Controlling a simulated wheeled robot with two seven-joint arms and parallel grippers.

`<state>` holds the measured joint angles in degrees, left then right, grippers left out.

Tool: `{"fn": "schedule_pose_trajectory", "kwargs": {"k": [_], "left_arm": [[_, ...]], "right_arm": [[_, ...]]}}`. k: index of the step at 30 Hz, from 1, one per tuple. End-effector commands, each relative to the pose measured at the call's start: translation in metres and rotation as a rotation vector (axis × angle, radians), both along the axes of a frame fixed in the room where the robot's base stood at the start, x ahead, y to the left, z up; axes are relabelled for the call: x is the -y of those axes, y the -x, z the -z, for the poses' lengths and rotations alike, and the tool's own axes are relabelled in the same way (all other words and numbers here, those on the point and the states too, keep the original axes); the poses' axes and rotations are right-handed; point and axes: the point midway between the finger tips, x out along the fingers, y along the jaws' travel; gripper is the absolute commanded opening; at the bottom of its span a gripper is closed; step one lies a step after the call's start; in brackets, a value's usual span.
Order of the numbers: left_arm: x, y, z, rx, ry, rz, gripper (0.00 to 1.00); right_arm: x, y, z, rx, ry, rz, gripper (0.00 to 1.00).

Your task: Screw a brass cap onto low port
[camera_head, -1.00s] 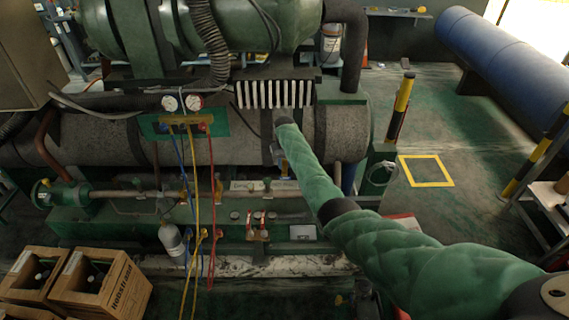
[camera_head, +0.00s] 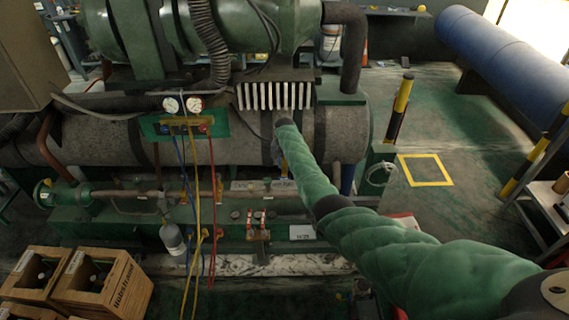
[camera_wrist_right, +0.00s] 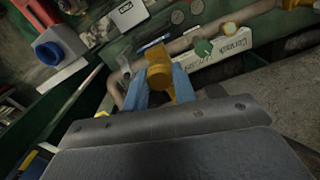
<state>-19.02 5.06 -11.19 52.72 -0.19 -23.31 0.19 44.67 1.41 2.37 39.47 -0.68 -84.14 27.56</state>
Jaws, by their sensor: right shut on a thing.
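In the right wrist view, my right gripper (camera_wrist_right: 158,88) has blue fingers shut on a yellow-brass piece, which looks like the brass cap (camera_wrist_right: 158,68). A brass fitting (camera_wrist_right: 231,30) and a green fitting (camera_wrist_right: 203,47) sit on a pipe beyond the fingers. I cannot tell which fitting is the low port. In the head view, my right arm reaches in from the right toward the pipework below the large grey cylinder. Its gripper (camera_head: 283,168) is small and mostly hidden by the wrist there. My left gripper is not in view.
A gauge manifold (camera_head: 184,124) hangs at centre left with blue, yellow and red hoses running down. A small grey bottle (camera_head: 172,238) stands near the hoses. Wooden crates (camera_head: 105,285) sit at lower left. A labelled white plate (camera_wrist_right: 222,52) lies by the pipe.

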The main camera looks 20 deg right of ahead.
Motion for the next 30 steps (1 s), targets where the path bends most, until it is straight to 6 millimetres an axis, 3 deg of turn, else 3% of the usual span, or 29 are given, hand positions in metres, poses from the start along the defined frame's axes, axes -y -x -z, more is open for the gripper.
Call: {"fn": "schedule_pose_trajectory", "kwargs": {"k": [5,15,25,26,29,30], "left_arm": [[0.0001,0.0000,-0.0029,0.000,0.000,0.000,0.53],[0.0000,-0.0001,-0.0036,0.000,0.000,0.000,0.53],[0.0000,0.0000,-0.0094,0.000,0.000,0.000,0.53],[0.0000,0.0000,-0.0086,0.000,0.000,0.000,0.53],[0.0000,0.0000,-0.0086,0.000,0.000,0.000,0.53],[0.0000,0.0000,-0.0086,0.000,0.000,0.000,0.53]], "right_arm": [[-0.0003,0.0004,0.0004,-0.001,-0.001,0.104,0.05],[-0.0004,0.0006,0.0006,-0.001,-0.001,0.125,0.05],[0.0000,0.0012,0.0014,-0.003,-0.001,0.396,0.05],[0.0003,0.0012,0.0021,-0.002,0.000,0.392,0.33],[0.0003,0.0011,0.0019,-0.002,0.000,0.389,0.52],[0.0003,0.0010,0.0017,-0.002,0.000,0.389,0.52]]}}
